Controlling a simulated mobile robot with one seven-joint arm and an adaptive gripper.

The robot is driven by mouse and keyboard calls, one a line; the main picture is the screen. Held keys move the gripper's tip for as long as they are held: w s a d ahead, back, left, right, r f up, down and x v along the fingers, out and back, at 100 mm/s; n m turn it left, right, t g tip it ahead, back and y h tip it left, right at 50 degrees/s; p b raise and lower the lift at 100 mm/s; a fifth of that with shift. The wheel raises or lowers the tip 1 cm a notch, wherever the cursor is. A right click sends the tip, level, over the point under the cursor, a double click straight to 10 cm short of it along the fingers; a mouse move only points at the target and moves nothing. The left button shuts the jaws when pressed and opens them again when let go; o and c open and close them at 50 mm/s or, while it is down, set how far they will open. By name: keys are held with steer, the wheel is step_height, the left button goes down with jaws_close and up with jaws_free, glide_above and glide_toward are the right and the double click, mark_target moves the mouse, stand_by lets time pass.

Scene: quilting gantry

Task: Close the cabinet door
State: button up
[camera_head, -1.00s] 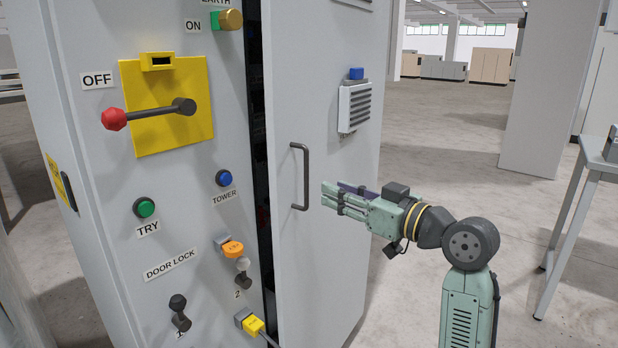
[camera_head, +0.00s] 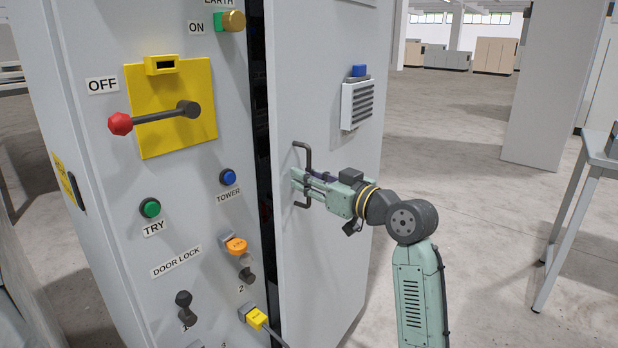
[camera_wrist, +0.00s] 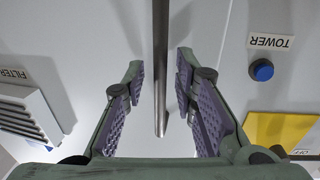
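The cabinet door (camera_head: 325,110) is a tall light grey panel standing slightly ajar, with a dark gap along its left edge. Its dark bar handle (camera_head: 306,156) runs upright near that edge. My green gripper (camera_head: 300,183) is at the lower half of the handle. In the wrist view the handle (camera_wrist: 161,75) passes between the two purple-padded fingers (camera_wrist: 160,92). The fingers are open, with clear space on both sides of the bar. The latch area behind the door is hidden.
Left of the gap, the fixed panel has a red-tipped lever (camera_head: 155,115) on a yellow plate, buttons, door-lock knobs and a yellow plug (camera_head: 257,318) with a cable near the gap. A grey vent box (camera_head: 358,104) sits on the door. A metal table (camera_head: 600,160) stands far right; floor between is clear.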

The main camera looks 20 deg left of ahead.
jaws_close()
stand_by(0.6)
